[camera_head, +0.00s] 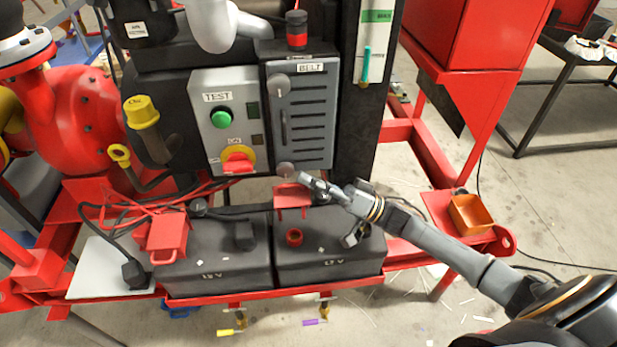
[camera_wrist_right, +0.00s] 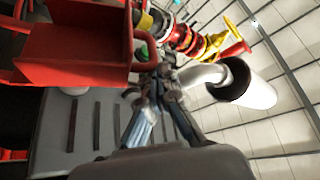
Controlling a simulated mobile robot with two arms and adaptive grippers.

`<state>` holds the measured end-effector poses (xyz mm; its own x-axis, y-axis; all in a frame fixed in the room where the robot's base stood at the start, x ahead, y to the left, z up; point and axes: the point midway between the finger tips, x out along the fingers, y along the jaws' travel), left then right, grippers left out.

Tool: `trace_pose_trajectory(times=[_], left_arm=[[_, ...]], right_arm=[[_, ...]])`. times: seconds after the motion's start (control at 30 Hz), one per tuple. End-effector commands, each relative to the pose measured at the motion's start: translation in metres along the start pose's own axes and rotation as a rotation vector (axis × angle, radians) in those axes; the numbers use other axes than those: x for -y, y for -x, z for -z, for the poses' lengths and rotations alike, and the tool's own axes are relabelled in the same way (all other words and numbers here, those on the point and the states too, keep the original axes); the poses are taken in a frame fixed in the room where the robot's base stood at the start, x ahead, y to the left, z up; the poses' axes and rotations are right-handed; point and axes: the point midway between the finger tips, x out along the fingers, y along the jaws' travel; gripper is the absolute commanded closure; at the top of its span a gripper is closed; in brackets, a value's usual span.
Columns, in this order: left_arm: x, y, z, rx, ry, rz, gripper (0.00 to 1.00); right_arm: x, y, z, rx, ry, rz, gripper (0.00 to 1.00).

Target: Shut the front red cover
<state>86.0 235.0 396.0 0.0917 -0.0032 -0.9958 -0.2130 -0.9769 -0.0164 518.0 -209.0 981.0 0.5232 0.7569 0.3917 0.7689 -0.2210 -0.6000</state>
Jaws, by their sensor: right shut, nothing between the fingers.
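A red cover (camera_head: 293,196) stands raised behind the red terminal ring (camera_head: 294,237) on the right battery (camera_head: 330,258). Another red cover (camera_head: 167,236) is on the left battery (camera_head: 215,263). My right gripper (camera_head: 301,177) is shut and empty, just above and beside the raised cover at the foot of the BELT panel. In the right wrist view, a large red cover-like part (camera_wrist_right: 75,52) fills the upper left, beside my right gripper's fingertips (camera_wrist_right: 150,82). I cannot tell whether they touch. My left gripper is not in view.
The BELT panel (camera_head: 299,116) and TEST box (camera_head: 227,123) with a green button and red-yellow switch stand close behind. Red cables (camera_head: 125,206) run on the left. An orange bin (camera_head: 470,214) sits at the right. Space above the batteries' front is mostly clear.

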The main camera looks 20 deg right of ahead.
Motion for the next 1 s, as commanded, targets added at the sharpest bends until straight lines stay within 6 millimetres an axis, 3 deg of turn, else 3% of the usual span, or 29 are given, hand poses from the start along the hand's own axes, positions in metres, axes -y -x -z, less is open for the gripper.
trace_pose_trajectory(times=[0.03,0.4,1.0], left_arm=[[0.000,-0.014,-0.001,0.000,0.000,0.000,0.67],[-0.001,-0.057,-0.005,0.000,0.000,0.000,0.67],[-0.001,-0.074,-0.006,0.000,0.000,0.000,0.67]], right_arm=[[-0.001,0.006,-0.010,0.001,0.039,0.024,1.00],[0.014,0.026,-0.047,0.000,0.336,0.190,1.00],[0.016,0.044,-0.079,0.001,0.380,0.213,1.00]])
